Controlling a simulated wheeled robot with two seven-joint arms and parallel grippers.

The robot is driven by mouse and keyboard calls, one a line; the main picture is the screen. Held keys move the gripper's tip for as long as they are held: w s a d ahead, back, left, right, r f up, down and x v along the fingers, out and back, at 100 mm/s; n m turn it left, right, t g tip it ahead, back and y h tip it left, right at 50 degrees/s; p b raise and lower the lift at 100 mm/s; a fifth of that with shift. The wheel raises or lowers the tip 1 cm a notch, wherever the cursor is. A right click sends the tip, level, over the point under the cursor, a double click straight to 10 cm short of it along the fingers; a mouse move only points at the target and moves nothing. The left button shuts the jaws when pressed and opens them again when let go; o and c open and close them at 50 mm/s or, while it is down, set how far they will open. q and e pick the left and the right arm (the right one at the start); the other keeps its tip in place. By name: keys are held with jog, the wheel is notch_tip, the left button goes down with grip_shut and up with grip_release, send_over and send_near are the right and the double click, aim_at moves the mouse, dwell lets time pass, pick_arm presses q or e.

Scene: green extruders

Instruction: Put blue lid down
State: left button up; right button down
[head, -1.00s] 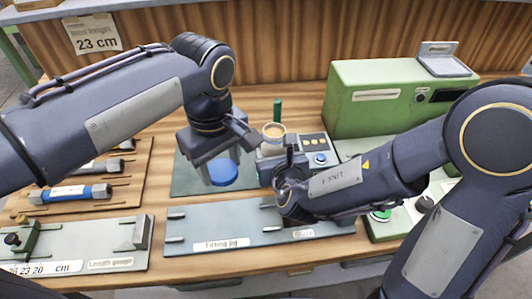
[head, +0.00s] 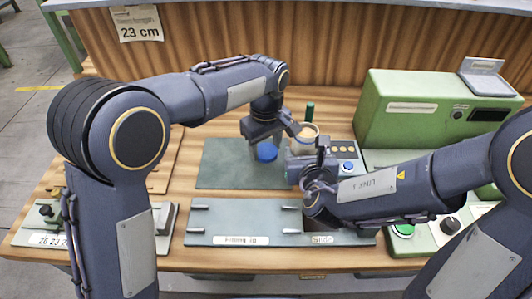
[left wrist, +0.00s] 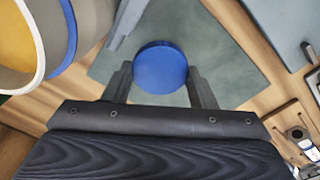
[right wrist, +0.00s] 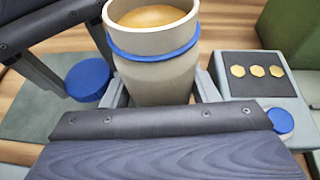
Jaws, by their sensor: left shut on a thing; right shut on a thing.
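The blue lid (head: 267,152) is a round disc over the dark green mat (head: 222,176). My left gripper (head: 264,146) is shut on it, with a finger on either side of it in the left wrist view (left wrist: 160,68). The gap between lid and mat is hard to judge. The lid also shows left of the jar in the right wrist view (right wrist: 88,78). My right gripper (right wrist: 160,90) is shut on a beige jar (right wrist: 155,60) with a blue ring and tan contents. The jar is upright, its top uncovered, close to the right of the lid.
A grey box (right wrist: 258,85) with several gold buttons and a blue knob stands right of the jar. The fitting jig plate (head: 240,222) lies in front of the mat. A green machine (head: 420,110) stands at the back right. The mat's left part is bare.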

aim_at(266, 149)
pick_arm(q)
jog(key=f, duration=0.3)
jog(key=shift+w+f, duration=0.25)
jog(key=shift+f, duration=0.1)
jog(key=shift+f, duration=0.1)
pick_arm(e)
jog(key=shift+f, duration=0.1)
